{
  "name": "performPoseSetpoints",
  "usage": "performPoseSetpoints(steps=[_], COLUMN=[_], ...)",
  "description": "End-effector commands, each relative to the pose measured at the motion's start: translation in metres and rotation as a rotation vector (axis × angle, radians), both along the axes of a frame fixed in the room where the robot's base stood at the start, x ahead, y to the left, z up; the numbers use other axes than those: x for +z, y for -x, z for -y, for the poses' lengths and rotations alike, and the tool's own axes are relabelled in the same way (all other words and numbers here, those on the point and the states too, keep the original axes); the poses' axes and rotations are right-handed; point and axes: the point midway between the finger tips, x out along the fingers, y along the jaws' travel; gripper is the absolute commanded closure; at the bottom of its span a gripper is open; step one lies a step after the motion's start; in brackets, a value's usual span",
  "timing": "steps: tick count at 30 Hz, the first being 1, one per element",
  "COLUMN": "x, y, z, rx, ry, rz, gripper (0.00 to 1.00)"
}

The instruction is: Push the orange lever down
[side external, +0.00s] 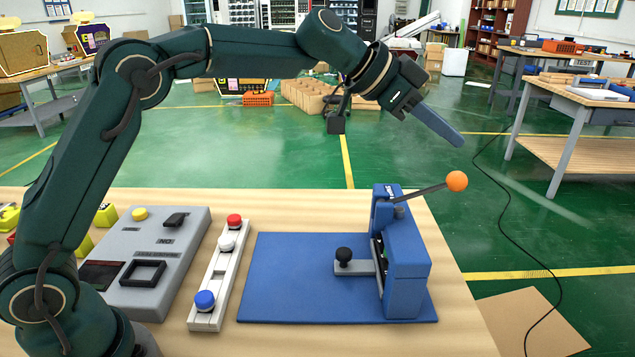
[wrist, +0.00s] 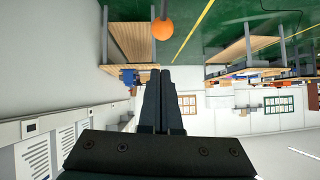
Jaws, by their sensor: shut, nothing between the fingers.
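The lever is a dark grey rod with an orange ball (side external: 456,181) at its end. It comes out of the top of a blue press (side external: 406,262) and slopes up to the right, with the ball past the table's edge. My gripper (side external: 460,143) is shut and empty. In the side view its fingers point down and right and end above the ball, apart from it. In the wrist view the orange ball (wrist: 163,29) is near the top centre, beyond my shut fingertips (wrist: 160,72).
The press stands on a blue base plate (side external: 290,285) on the wooden table. A black knob (side external: 343,254) sits on the press's left side. A button strip (side external: 221,275) and a grey panel (side external: 160,260) stand further left. The space around the ball is open.

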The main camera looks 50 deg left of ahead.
Motion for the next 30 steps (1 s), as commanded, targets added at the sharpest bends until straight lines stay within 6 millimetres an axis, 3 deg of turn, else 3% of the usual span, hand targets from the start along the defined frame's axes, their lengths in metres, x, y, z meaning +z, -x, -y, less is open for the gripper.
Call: performPoseSetpoints(steps=[12, 30], x=[-0.040, -0.046], y=[-0.011, -0.013], z=[0.006, 0.007], rx=[-0.002, -0.001], ry=[0.000, 0.000], rz=[-0.003, 0.000], gripper=[1.00, 1.00])
